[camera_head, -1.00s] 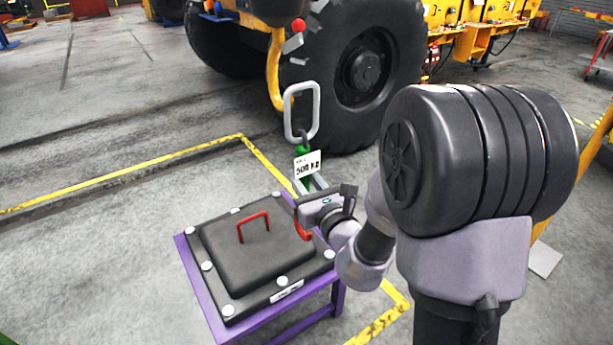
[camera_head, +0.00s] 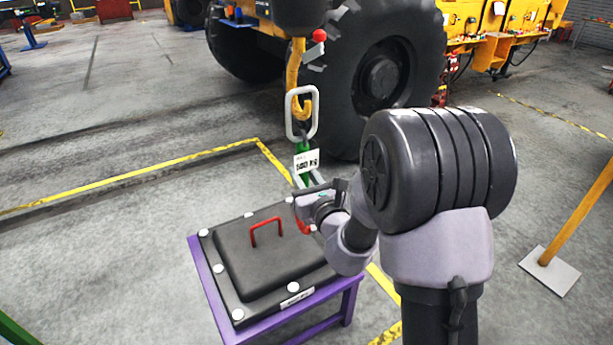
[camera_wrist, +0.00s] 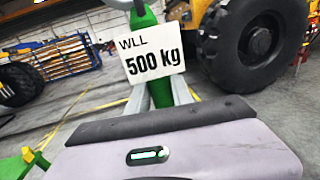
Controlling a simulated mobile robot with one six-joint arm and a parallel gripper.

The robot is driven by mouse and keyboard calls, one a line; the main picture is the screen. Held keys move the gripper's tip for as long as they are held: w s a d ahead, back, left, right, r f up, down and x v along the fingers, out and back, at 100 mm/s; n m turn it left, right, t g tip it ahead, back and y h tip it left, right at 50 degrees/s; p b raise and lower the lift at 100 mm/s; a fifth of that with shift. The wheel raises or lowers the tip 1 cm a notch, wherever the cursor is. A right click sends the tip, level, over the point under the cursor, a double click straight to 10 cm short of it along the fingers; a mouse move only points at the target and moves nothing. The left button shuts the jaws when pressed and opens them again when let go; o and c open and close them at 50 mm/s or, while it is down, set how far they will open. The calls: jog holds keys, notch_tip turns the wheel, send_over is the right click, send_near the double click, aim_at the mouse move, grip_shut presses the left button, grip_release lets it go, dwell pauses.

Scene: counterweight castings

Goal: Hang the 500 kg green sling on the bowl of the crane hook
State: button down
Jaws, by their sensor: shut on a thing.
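The green sling (camera_head: 304,148) hangs upright from a grey oblong link (camera_head: 289,115) and carries a white 500 kg tag (camera_head: 306,163). In the wrist view the green sling (camera_wrist: 161,92) stands between the fingers behind the tag (camera_wrist: 152,52). My gripper (camera_head: 308,181) is shut on the sling just below the tag. The yellow crane hook (camera_head: 293,66) hangs from a dark block (camera_head: 298,18). Its bowl overlaps the link's opening in the head view; I cannot tell for sure whether it passes through. The wrist view cuts off the link's top.
A large tyre (camera_head: 395,75) of a yellow vehicle stands behind the hook. A red ball (camera_head: 319,35) sits beside the hook. A yellow post (camera_head: 575,220) stands at right.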

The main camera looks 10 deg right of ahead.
jog(key=shift+w+a+f+b, duration=0.1)
jog(key=shift+w+f+b, duration=0.15)
jog(key=shift+f, duration=0.25)
jog(key=shift+w+f+b, duration=0.1)
jog(key=shift+f+b, duration=0.2)
jog(key=shift+f, duration=0.2)
jog(key=shift+w+f+b, duration=0.15)
jog(key=shift+f+b, duration=0.45)
jog(key=shift+f, duration=0.2)
jog(key=c, duration=1.1)
grip_release()
jog(key=shift+o, duration=0.2)
jog(key=shift+f, duration=0.15)
